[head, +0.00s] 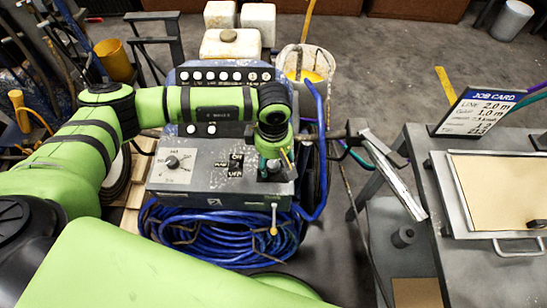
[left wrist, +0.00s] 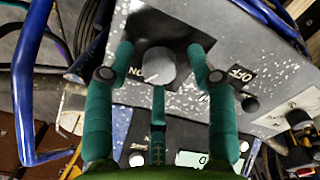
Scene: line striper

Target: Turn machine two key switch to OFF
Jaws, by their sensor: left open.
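The machine's grey control panel (head: 205,188) stands in the middle of the head view. My left gripper (head: 272,165) points down over the panel's right end and covers part of it. In the left wrist view the gripper (left wrist: 161,55) is open, with one green finger on each side of a round grey knob (left wrist: 158,66). The knob sits on a black plate (left wrist: 185,32), with an "ON" label (left wrist: 135,72) beside it. I cannot tell whether the fingers touch the knob. An "OFF" label (left wrist: 241,75) lies farther right on the panel. My right gripper is not in view.
A dial (head: 172,161) is at the panel's left, and a row of knobs (head: 225,76) is behind. Blue hose (head: 215,232) is coiled below. A bench with a job card (head: 480,110) stands right, and a grey bar (head: 393,172) lies between.

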